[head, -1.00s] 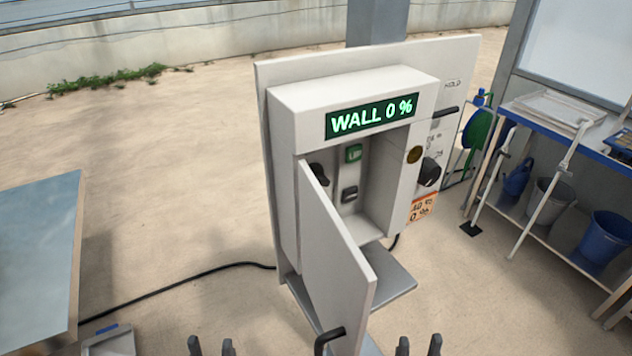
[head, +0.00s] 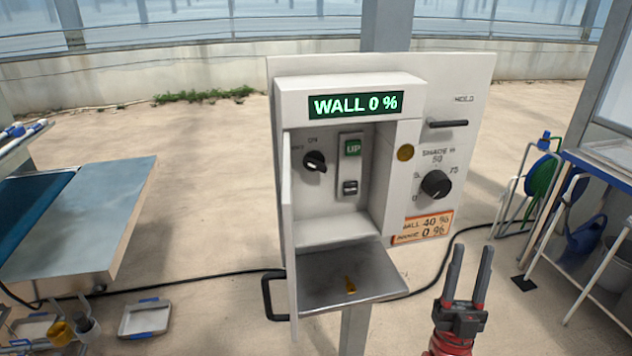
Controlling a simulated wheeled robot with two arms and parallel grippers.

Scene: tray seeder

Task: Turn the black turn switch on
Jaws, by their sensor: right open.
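The black turn switch (head: 314,161) sits inside the open control box, at the left of its recess, with a small "ON" label above it. The box (head: 347,87) shows "WALL 0 %" on its green-lit display (head: 355,104). Its door (head: 289,232) stands open at the left, seen nearly edge-on, with a black handle (head: 268,297). My right gripper (head: 469,262) is open and empty, its fingers pointing up, below and to the right of the box, well apart from the switch. My left gripper is out of view.
Beside the switch is a green "UP" label (head: 352,147) above a rocker (head: 350,187). A shade knob (head: 436,184) and a hold lever (head: 447,123) are on the right panel. A shelf (head: 330,284) with a small yellow object juts out below. A blue-edged bench stands right.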

